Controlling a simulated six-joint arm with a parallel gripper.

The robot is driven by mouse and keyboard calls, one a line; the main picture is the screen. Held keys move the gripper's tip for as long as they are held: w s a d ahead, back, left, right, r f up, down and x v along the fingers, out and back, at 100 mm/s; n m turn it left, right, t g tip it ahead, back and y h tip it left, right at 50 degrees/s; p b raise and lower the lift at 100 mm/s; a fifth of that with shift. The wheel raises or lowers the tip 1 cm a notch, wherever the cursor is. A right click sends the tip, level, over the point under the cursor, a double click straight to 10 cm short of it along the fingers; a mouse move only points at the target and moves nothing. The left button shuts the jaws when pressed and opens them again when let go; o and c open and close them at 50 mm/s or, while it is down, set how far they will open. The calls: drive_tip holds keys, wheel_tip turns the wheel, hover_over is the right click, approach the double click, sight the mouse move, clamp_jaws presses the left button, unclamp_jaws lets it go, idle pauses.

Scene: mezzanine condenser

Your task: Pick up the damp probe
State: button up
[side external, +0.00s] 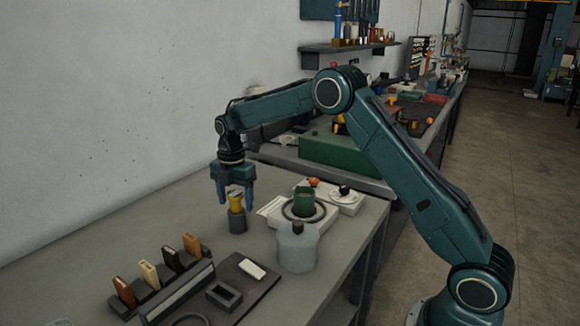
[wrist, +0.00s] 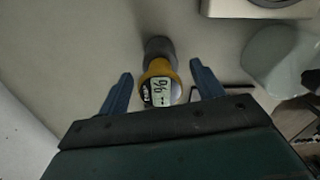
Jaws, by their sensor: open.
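The damp probe (side external: 236,201) is yellow and stands upright in a dark grey cylindrical base or holder (side external: 238,222) on the grey bench. In the wrist view the probe (wrist: 158,68) shows a pale display with a % sign, and its grey lower part (wrist: 158,46) extends beyond it. My gripper (side external: 235,198) points down over the probe with its blue fingers apart. In the wrist view the gripper (wrist: 161,82) has one finger on each side of the probe's head, with a gap on both sides. I cannot tell whether the grey part is separate from the probe.
A translucent jar (side external: 297,252) stands right of the probe. Behind it, a green cup (side external: 303,202) sits on a white device. In front, a rack (side external: 205,251) holds several handled tools, beside a dark mat (side external: 262,290) bearing a white block. The bench left of the probe is clear.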

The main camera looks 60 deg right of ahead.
drive_tip(key=shift+f, duration=0.45)
drive_tip(key=c, duration=1.1)
